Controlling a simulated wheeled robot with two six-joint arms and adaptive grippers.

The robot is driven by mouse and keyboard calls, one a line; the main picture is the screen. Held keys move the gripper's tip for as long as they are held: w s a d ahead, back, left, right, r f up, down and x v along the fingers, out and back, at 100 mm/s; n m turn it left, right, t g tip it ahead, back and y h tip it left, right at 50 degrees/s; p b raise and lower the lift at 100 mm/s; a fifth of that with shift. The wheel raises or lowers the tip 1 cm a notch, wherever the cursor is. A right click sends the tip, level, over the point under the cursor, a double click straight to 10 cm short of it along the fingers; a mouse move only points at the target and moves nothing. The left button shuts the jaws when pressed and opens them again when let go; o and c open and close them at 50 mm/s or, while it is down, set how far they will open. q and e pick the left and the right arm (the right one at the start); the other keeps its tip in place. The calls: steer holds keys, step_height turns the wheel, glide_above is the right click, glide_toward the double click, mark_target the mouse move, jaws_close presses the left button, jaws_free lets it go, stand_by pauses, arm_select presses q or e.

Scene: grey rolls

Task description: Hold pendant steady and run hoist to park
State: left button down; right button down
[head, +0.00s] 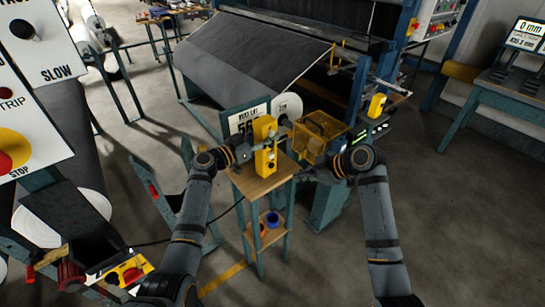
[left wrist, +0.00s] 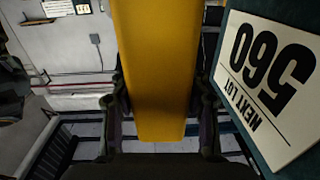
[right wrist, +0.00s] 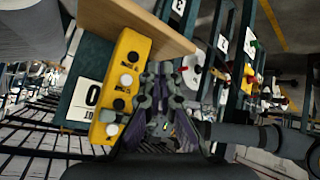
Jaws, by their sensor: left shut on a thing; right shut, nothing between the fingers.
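The yellow pendant (head: 265,147) stands upright over the small wooden-topped stand (head: 262,186). My left gripper (head: 256,147) is shut on it from the left; in the left wrist view the pendant (left wrist: 155,70) fills the space between the two fingers. In the right wrist view the pendant (right wrist: 123,85) shows a column of black and white buttons with small labels, too small to read. My right gripper (right wrist: 162,90) is shut and empty, with its tips close beside the button face. I cannot tell whether they touch it. In the head view my right gripper (head: 294,173) is right of the pendant.
A translucent orange box (head: 318,135) stands just behind my right gripper. A white lot sign (head: 247,118) is behind the pendant. A large grey roll (head: 255,55) lies beyond. Blue and orange rings sit on the stand's lower shelf. Open floor lies at the right.

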mark_target(271, 155)
steer(key=w+a, duration=0.5)
steer(key=w, duration=0.1)
steer(key=shift+w+a, duration=0.25)
steer(key=shift+w, duration=0.15)
stand_by(1.2)
steer(key=shift+w+a, duration=0.25)
steer(key=shift+w, duration=0.05)
